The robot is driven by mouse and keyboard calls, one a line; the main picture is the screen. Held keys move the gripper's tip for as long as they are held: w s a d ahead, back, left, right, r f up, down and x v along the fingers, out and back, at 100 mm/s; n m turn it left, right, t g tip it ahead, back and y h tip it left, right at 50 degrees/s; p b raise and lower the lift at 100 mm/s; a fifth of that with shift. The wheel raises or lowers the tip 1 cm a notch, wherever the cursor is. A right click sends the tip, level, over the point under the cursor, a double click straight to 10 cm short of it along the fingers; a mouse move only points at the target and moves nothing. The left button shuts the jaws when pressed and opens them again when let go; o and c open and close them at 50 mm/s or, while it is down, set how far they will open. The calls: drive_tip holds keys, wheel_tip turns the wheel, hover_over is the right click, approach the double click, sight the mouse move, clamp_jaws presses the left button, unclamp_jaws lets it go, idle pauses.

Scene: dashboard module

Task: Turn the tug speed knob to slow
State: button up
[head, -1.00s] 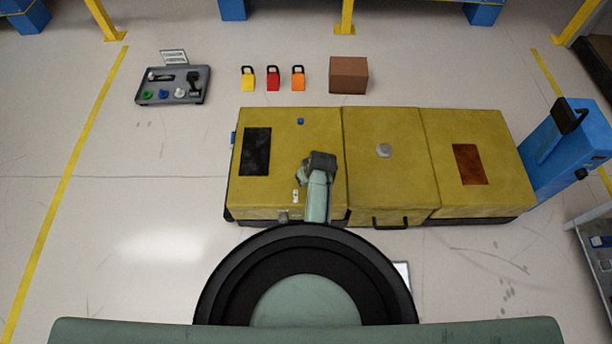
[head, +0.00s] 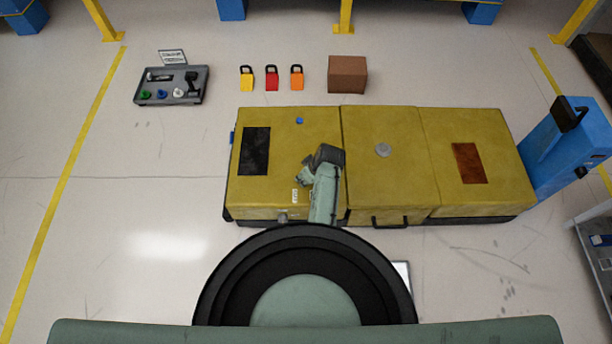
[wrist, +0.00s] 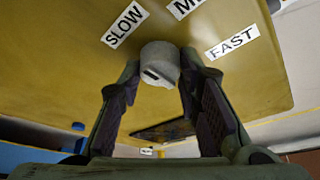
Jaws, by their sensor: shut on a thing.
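The tug speed knob (wrist: 158,60) is a grey round knob on the yellow panel. In the wrist view it sits between the two fingertips of my gripper (wrist: 161,64), which is shut on it. A short dark mark shows on the knob's near face. Around the knob are white labels: SLOW (wrist: 125,25) at upper left, one beginning with M (wrist: 185,7) at the top and partly cut off, and FAST (wrist: 232,43) at right. In the head view my gripper (head: 306,172) is over the left section of the yellow tug (head: 400,125), and I cannot make out the knob there.
A dark panel (head: 255,151) and a small blue button (head: 299,121) lie on the left section. A grey round cap (head: 382,150) is on the middle section. A tray (head: 172,97), coloured padlocks and a brown box (head: 347,74) stand on the floor behind.

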drive_tip(key=o, duration=1.1)
drive_tip(key=shift+o, duration=0.2)
drive_tip(key=shift+r, duration=0.1)
drive_tip(key=v, duration=1.2)
drive_tip(key=shift+a, duration=0.1)
